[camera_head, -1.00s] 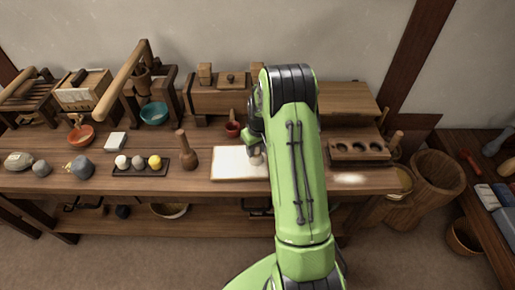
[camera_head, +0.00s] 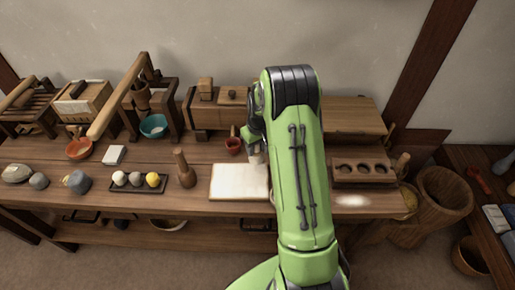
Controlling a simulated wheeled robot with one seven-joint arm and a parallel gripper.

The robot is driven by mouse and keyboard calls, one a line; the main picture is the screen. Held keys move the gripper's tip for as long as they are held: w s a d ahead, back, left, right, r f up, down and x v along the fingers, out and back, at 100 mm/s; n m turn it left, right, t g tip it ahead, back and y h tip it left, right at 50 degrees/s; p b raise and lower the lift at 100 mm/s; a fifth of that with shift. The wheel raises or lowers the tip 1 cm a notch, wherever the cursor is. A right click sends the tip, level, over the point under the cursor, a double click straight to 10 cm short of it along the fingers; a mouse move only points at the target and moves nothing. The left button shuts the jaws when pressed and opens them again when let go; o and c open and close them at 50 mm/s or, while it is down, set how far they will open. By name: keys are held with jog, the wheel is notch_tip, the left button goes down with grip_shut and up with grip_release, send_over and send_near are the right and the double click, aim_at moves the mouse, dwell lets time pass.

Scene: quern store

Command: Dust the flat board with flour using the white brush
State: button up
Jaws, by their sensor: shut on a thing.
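The flat board (camera_head: 236,184) is a pale, thin rectangle with a tan edge, lying on the bench left of my arm. My gripper (camera_head: 254,148) is over the board's back right corner, partly hidden by my green arm. It is shut on a small pale thing that looks like the white brush (camera_head: 256,159), pointing down. I cannot tell whether the brush touches the board. A white patch that looks like flour (camera_head: 350,201) lies on the bench right of my arm.
A wooden pestle (camera_head: 184,170) stands left of the board, beside a dark tray (camera_head: 125,189) of balls. A small red cup (camera_head: 233,146) stands behind the board. A wooden block with round hollows (camera_head: 362,171) is right of my arm. The bench behind the pestle is fairly clear.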

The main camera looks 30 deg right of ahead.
jog(key=shift+w+r+p, duration=0.15)
jog(key=shift+r+p, duration=0.35)
jog(key=shift+r, duration=0.4)
jog(key=shift+r+p, duration=1.1)
jog(key=shift+r, duration=0.5)
